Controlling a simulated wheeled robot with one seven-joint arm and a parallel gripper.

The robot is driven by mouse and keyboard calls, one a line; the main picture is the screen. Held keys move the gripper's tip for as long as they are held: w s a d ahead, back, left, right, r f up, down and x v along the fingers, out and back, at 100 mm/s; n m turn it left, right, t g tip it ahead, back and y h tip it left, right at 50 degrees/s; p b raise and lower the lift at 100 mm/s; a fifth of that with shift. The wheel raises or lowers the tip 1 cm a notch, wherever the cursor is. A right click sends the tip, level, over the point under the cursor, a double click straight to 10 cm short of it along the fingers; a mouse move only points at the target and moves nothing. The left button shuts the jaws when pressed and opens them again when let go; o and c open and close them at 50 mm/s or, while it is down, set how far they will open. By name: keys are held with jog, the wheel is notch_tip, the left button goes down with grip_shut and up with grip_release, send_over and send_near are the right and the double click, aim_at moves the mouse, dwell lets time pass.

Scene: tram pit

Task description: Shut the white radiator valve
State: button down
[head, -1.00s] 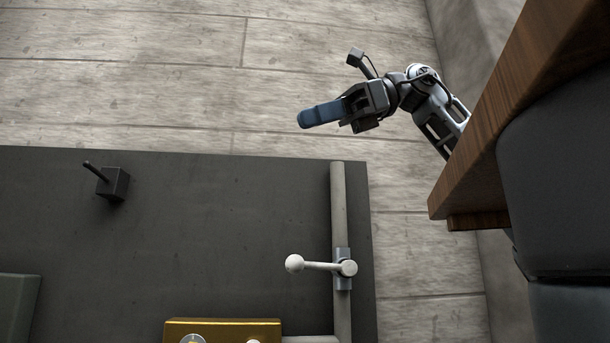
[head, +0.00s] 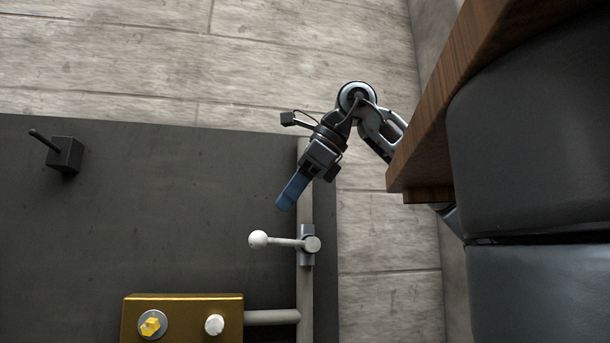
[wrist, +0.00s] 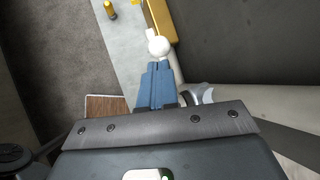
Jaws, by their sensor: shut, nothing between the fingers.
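The white radiator valve (head: 285,242) sits on a grey pipe in the head view. Its lever points left from the hub, roughly crosswise to the pipe, and ends in a white ball. My gripper (head: 285,206) has blue fingers that are shut and empty. In the head view the fingertips are above the lever in the picture, apart from it. In the wrist view the white ball (wrist: 158,46) shows just beyond the fingertips (wrist: 156,66); most of the lever and the hub are hidden there.
A brass-coloured box (head: 185,312) with a yellow knob and a white knob stands at the bottom, joined to the pipe (head: 305,285). A dark box with a toggle lever (head: 65,154) is at the left. A wooden edge (head: 425,150) is at the right. The dark panel between is clear.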

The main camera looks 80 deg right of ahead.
aim_at(283, 242)
jog(key=shift+b+x, duration=0.45)
jog(key=shift+x, duration=2)
jog(key=shift+f, duration=0.15)
